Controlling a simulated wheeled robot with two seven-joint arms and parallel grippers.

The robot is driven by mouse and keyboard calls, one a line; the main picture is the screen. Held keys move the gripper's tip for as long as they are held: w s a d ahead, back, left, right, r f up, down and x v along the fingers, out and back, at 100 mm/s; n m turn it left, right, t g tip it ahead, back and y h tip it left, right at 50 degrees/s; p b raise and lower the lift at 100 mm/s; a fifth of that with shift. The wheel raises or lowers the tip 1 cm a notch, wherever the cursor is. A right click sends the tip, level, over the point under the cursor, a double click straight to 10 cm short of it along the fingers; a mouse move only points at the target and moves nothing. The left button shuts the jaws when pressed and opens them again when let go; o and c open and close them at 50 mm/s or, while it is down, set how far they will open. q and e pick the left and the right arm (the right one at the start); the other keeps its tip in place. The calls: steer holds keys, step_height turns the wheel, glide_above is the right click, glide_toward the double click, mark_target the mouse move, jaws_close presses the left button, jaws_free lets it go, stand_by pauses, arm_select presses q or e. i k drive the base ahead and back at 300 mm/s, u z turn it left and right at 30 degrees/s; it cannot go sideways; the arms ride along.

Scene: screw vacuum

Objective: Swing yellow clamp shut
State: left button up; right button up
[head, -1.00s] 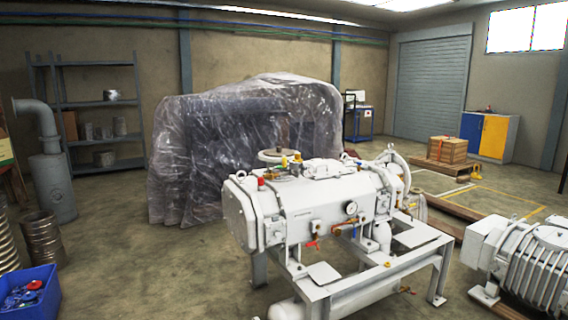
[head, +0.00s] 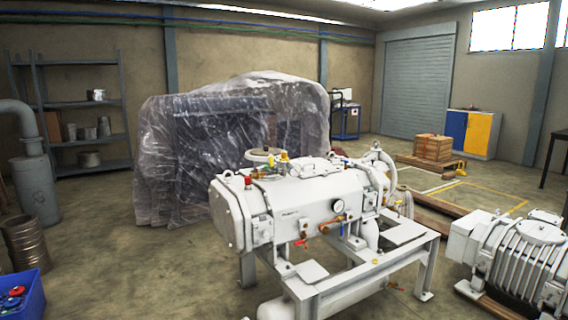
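The screw vacuum (head: 290,205) is a white machine on a white frame in the middle of the head view. Small yellow parts show on its top, near the handwheel (head: 262,155); one is a yellow fitting (head: 284,157). Another brass-yellow part (head: 397,204) shows at its right end. I cannot tell which of these is the yellow clamp, or whether it is open or shut. A pressure gauge (head: 338,206) and a red-handled valve (head: 301,242) are on its front side. Neither of my grippers is in view.
A plastic-wrapped machine (head: 190,150) stands behind the vacuum. A ribbed motor unit (head: 520,262) sits at the right on a pallet. A blue bin (head: 30,298) is at the lower left.

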mark_target(279, 164)
steer(key=z, duration=0.85)
steer(key=i, duration=2.6)
steer(key=u, duration=0.55)
